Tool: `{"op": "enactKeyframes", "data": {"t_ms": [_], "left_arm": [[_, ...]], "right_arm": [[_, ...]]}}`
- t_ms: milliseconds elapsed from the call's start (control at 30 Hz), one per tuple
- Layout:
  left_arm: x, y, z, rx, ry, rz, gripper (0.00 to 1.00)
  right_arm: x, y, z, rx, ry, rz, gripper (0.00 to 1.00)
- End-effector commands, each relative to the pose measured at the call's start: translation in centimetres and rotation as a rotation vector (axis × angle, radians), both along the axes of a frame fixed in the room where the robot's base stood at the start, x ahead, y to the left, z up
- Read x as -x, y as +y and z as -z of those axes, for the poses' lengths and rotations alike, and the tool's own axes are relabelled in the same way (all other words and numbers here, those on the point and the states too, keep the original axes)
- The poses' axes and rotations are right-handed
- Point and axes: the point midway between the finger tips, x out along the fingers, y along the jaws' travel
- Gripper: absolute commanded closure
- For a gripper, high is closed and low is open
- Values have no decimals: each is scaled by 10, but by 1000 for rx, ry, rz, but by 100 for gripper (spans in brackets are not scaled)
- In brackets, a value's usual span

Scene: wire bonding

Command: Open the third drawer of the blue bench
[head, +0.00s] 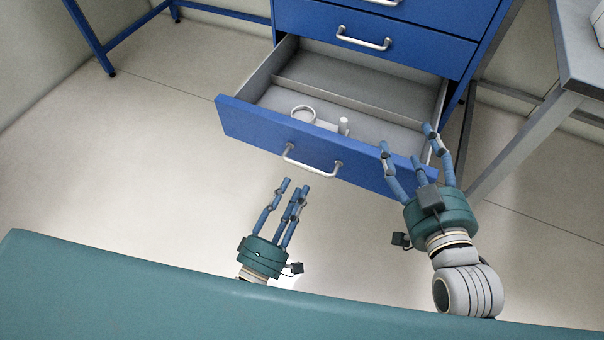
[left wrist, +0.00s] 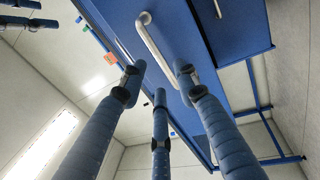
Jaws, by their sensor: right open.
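The blue bench's drawer unit stands at the top middle of the head view. Its lowest visible drawer (head: 250,122), third down of those in view, is pulled well out and shows its grey inside. That drawer's silver handle (head: 311,162) is free of any fingers; a silver handle also shows beyond the fingertips in the left wrist view (left wrist: 153,38). My left gripper (head: 293,188) is open and empty, just below the handle in the picture. My right gripper (head: 407,142) is open, its fingers overlapping the drawer's right front; whether they touch it I cannot tell.
A white ring-shaped item (head: 303,114) and a small white cylinder (head: 344,125) lie in the drawer. The drawer above (head: 430,48) is closed. A grey table (head: 585,60) stands at the right. The floor (head: 130,160) on the left is clear.

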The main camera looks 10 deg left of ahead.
Motion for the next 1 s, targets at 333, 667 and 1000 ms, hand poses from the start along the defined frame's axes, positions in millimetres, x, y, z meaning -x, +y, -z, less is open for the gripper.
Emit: {"op": "enactKeyframes", "data": {"t_ms": [333,667,1000], "left_arm": [[41,11,9,-1,1,1,69],[42,11,9,0,1,0,69],[42,11,9,-1,2,0,69]], "right_arm": [[0,0,0,0,1,0,37],[0,0,0,0,1,1,37],[0,0,0,-1,0,0,37]]}}
